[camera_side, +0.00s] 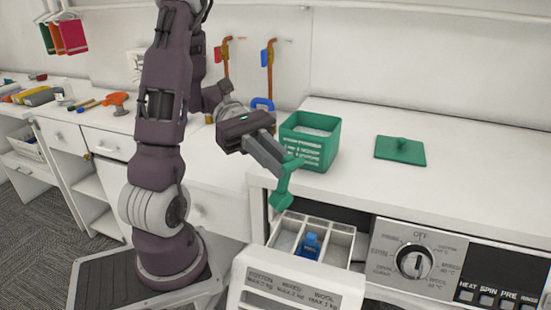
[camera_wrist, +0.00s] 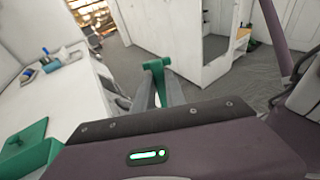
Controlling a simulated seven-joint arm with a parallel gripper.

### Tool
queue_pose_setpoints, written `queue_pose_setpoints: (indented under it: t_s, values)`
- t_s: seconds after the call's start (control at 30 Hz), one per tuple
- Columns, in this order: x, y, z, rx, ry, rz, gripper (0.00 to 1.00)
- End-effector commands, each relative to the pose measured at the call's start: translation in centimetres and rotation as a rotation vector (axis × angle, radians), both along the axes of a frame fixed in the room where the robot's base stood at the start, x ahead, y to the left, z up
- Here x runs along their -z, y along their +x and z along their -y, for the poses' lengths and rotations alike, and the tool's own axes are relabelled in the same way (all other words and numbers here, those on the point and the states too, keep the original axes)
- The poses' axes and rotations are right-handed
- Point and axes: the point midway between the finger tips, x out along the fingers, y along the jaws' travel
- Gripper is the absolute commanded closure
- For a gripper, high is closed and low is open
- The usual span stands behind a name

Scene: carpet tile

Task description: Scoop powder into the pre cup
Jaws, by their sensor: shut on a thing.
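My gripper (camera_side: 284,166) is shut on a green scoop (camera_side: 283,192). The scoop hangs tilted, bowl down, over the back left of the open detergent drawer (camera_side: 271,278). In the wrist view the scoop (camera_wrist: 157,66) sticks out between the gripper fingers (camera_wrist: 158,88). I cannot see whether powder is in the bowl. The drawer has several compartments, and a blue insert (camera_side: 309,245) sits in the middle one. Which compartment is the pre cup cannot be told from its label. A green open box (camera_side: 309,151) holding pale powder (camera_side: 314,128) stands on the white top behind the scoop.
The green lid (camera_side: 401,151) lies flat on the machine top, right of the box. The control panel with a dial (camera_side: 414,262) is right of the drawer. Tools (camera_side: 115,100) lie on the left bench. The top right of the lid is clear.

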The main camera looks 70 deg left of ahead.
Motion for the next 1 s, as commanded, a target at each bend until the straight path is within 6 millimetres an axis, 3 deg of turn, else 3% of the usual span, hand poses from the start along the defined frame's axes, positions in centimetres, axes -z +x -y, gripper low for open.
queue_pose_setpoints:
  t_s: [0.27, 0.5, 0.63, 0.8, 1.0]
  values:
    - [0.0, 0.6, 2.8, 0.007, 0.357, -0.079, 1.0]
    - [0.3, 1.6, 6.0, 0.011, 0.796, -0.191, 1.0]
    - [-0.8, 2.0, 6.9, 0.009, 0.974, -0.24, 1.0]
    - [-1.6, 2.0, 7.4, 0.002, 1.098, -0.284, 1.0]
    - [-1.6, 2.0, 7.4, -0.002, 1.103, -0.294, 1.0]
